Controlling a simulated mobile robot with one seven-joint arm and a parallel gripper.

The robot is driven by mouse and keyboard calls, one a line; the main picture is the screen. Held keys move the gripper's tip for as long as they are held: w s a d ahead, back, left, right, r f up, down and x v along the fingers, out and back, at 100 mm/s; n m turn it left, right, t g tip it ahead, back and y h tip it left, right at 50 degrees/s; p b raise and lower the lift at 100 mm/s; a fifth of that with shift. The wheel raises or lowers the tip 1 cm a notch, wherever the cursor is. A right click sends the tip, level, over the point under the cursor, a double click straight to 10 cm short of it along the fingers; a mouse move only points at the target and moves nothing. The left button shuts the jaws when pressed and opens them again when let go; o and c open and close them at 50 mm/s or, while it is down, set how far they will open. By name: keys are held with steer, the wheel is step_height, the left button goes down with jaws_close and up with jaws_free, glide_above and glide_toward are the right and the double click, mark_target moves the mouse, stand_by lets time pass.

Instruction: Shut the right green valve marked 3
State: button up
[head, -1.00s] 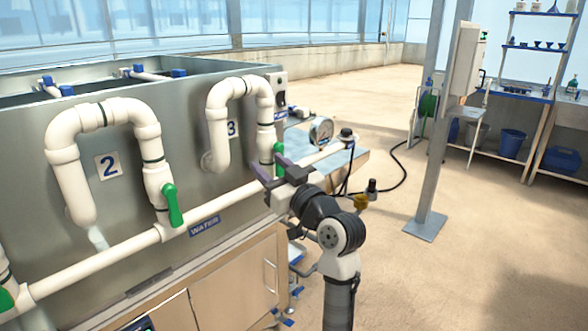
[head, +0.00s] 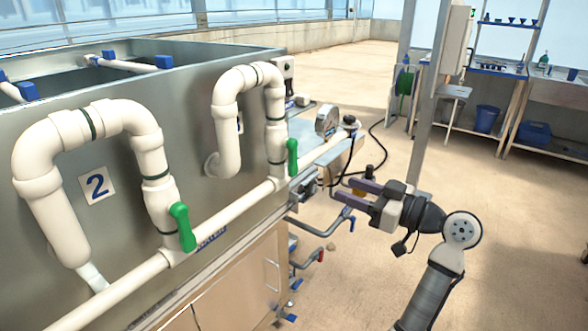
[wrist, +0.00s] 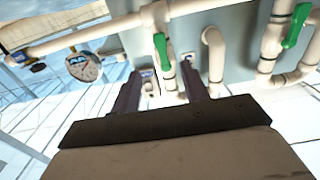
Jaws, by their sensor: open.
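The right green valve handle (head: 292,157) sits on the vertical leg of the right white pipe loop, just above the horizontal pipe. It stands upright, roughly along that leg. Its 3 plate (head: 239,123) is mostly hidden behind the loop. My gripper (head: 348,188) is open and empty, to the right of the handle and apart from it. In the wrist view the handle (wrist: 162,52) shows beyond the gap between my two fingers (wrist: 160,88), touching neither.
A second green handle (head: 182,227) is on the left loop beside the 2 plate (head: 97,184). A round gauge (head: 328,120) stands behind the pipe's right end. A grey post (head: 432,110) stands behind my arm; open floor lies right.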

mark_target(295, 170)
steer(key=p+x, duration=0.3)
steer(key=x, duration=1)
steer(key=shift+w+a, duration=0.1)
steer(key=shift+a, duration=0.05)
jaws_close()
